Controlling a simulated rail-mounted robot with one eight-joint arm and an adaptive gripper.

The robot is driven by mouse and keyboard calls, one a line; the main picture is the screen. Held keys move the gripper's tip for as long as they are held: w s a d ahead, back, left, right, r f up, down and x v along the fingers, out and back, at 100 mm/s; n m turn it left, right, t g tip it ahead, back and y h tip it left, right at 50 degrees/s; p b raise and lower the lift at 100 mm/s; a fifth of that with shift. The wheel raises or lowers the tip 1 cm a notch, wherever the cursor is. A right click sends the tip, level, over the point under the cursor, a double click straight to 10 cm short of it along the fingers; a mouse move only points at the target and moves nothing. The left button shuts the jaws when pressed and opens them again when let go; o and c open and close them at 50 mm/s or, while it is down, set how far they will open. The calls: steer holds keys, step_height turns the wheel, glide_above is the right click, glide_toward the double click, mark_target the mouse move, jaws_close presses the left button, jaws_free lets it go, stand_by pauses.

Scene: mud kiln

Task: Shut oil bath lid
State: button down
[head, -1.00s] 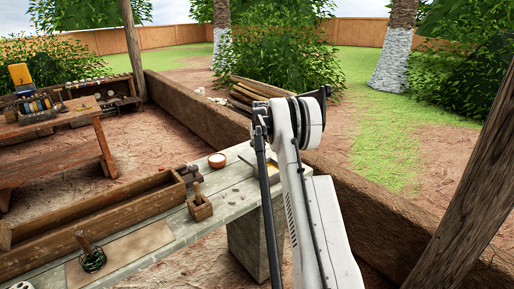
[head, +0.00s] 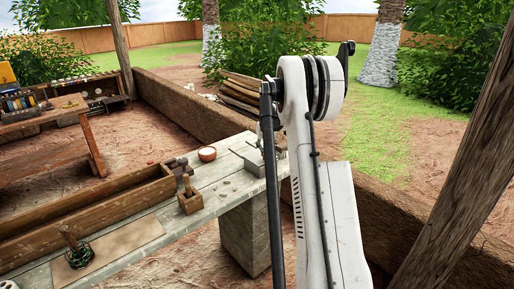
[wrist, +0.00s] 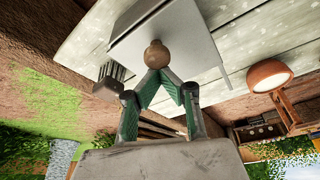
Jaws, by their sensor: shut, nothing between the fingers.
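The oil bath (head: 256,167) is a grey metal box at the far right end of the table, partly hidden behind my arm in the head view. Its grey lid (wrist: 190,62) fills the upper middle of the wrist view and has a round brown knob (wrist: 157,53). My gripper (wrist: 158,74) has its green-padded fingers shut with tips together, right at the knob; I cannot tell whether they touch it. No oil shows now, but whether the lid is fully down cannot be told.
A terracotta bowl (head: 207,154) stands left of the bath. A dark ridged block (wrist: 110,80) is beside the lid. A mud wall (head: 190,105) runs behind the table.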

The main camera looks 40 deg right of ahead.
steer(key=shift+s+f, duration=0.1)
steer(key=shift+s, duration=0.4)
steer(key=w, duration=0.1)
steer(key=w+d+r, duration=0.1)
steer(key=w+d, duration=0.1)
steer(key=shift+w+r, duration=0.15)
steer(key=shift+w, duration=0.2)
steer(key=v, duration=0.9)
steer(key=shift+r, duration=0.25)
steer(key=shift+s+a, duration=0.15)
steer(key=shift+a, duration=0.05)
